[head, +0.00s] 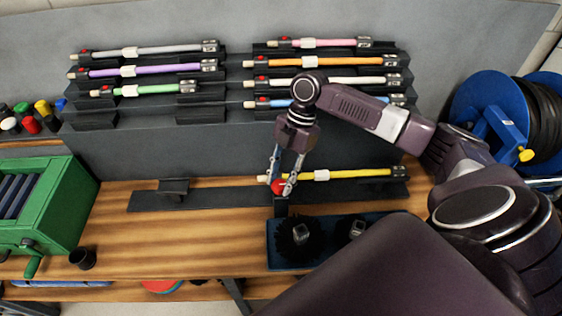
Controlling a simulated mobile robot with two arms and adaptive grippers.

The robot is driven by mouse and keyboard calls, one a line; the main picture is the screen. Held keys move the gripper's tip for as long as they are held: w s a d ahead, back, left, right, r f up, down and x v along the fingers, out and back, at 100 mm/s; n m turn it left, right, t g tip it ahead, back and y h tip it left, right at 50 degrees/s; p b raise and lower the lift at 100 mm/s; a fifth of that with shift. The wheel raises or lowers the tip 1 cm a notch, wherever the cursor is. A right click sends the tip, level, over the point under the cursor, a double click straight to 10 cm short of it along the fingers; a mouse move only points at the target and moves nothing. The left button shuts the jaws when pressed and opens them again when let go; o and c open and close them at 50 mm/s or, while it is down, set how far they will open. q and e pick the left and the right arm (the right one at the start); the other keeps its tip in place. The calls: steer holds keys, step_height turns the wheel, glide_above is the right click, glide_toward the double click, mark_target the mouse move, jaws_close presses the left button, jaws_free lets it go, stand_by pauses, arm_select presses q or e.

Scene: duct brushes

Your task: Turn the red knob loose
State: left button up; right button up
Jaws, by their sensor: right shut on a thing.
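The red knob (278,187) shows at the front of a dark stand on the wooden bench, below the left end of the yellow rod (345,174). My right gripper (283,184) points down over it, with its fingers closed around the knob. The fingers partly cover the knob and the rod's left end. The yellow rod lies level on a dark rail, with a white sleeve near its middle and a metal fitting at its right end. My left gripper is out of view.
Several coloured rods lie on a grey rack (225,130) behind. A blue tray (273,243) with black brush heads stands just in front of the knob. A green box (75,215) with a crank and a black cup (83,258) are left. The bench's left middle is clear.

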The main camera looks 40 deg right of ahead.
steer(key=o, duration=1.1)
steer(key=shift+r, duration=0.15)
steer(key=v, duration=1.1)
steer(key=shift+w+d+r, duration=0.15)
steer(key=shift+d+r, duration=0.1)
steer(key=shift+r, duration=0.1)
